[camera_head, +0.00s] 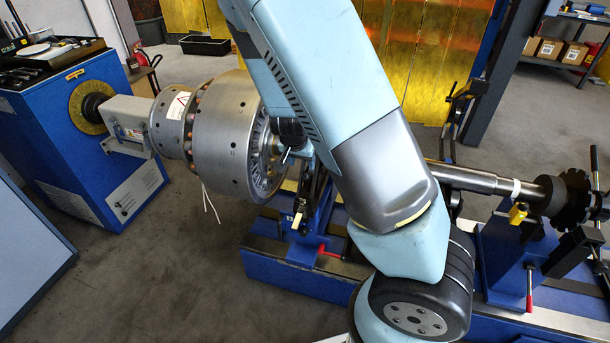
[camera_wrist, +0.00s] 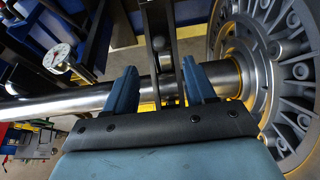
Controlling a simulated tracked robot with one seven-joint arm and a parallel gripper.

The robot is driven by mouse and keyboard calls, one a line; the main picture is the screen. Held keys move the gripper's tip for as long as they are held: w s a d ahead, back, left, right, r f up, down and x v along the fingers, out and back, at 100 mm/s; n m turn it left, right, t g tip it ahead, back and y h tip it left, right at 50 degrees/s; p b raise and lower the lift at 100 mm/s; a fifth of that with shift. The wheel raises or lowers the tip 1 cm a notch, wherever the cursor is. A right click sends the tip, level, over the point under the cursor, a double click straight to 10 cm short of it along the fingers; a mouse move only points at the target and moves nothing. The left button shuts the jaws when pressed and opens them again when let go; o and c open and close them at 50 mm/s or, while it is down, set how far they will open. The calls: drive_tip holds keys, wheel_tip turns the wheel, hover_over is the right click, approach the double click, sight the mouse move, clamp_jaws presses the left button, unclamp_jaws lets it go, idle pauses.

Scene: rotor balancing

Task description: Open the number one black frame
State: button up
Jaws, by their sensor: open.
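In the wrist view my gripper (camera_wrist: 162,88) is open, with its two blue fingers apart. A narrow dark upright part of a black frame (camera_wrist: 157,25) shows beyond and between the fingers, at the steel shaft (camera_wrist: 70,103). I cannot tell whether the fingers touch it. In the head view a black frame (camera_head: 317,186) stands beside the large rotor, partly hidden by my arm. Another black frame (camera_head: 461,108) stands farther right, by the shaft. No number is readable on either.
The large steel rotor (camera_head: 222,128) sits left of my arm; its finned disc (camera_wrist: 275,65) is close on the right in the wrist view. A blue drive cabinet (camera_head: 85,140) stands at left. Grey floor at front left is clear.

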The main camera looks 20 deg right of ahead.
sight(305, 175)
drive_tip(key=shift+x, duration=4.85)
drive_tip(key=shift+a, duration=0.1)
clamp_jaws()
